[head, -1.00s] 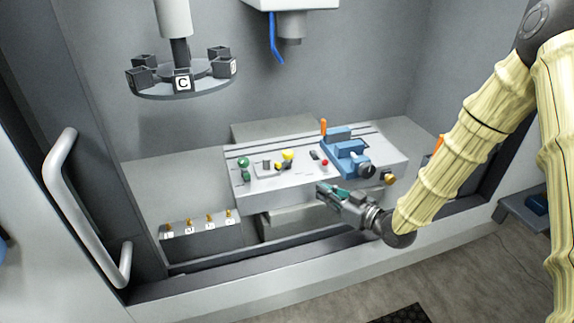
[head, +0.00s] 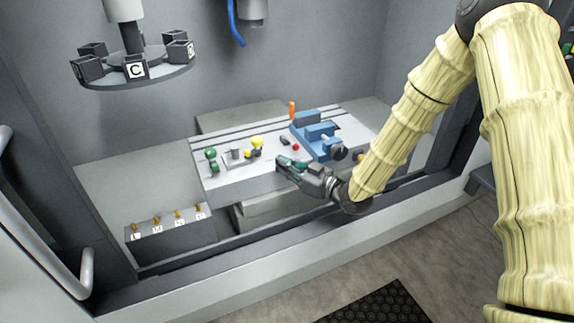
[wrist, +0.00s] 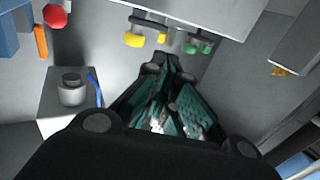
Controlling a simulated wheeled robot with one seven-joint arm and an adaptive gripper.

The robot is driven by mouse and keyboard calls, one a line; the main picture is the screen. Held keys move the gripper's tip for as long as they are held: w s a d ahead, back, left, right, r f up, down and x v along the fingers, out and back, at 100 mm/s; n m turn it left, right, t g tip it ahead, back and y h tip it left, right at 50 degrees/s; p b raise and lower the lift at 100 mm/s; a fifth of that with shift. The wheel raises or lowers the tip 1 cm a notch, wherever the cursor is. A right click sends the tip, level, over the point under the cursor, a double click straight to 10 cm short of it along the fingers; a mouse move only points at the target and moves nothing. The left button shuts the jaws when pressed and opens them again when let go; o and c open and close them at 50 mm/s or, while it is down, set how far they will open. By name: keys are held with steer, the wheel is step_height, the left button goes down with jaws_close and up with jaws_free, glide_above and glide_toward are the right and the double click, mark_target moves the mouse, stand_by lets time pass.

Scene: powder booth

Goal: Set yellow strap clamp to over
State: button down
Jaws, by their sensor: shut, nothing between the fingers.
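Two yellow parts sit close together on the grey slotted table (head: 225,184): a yellow knob (head: 257,142) and a smaller, lower yellow piece (head: 250,154). I cannot tell which is the strap clamp's handle, or its setting. In the wrist view, a larger yellow part (wrist: 133,40) and a smaller yellow part (wrist: 162,38) show beyond the fingertips. My gripper (head: 282,161) is shut and empty, at the table's front edge, to the right of and nearer than the yellow parts. It also shows in the wrist view (wrist: 163,62), apart from them.
Green knobs (head: 211,154) stand left of the yellow parts. A red knob (head: 296,147) and a blue vise (head: 320,136) with an orange handle (head: 292,110) are to the right. A lettered carousel (head: 135,76) hangs at upper left. A block (head: 172,240) bears several brass pegs.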

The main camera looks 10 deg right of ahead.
mark_target(253, 150)
steer(key=p+x, duration=0.3)
steer(key=x, duration=0.7)
steer(key=shift+w+a+p, duration=0.1)
steer(key=shift+a+p, duration=0.05)
steer(key=shift+p, duration=0.2)
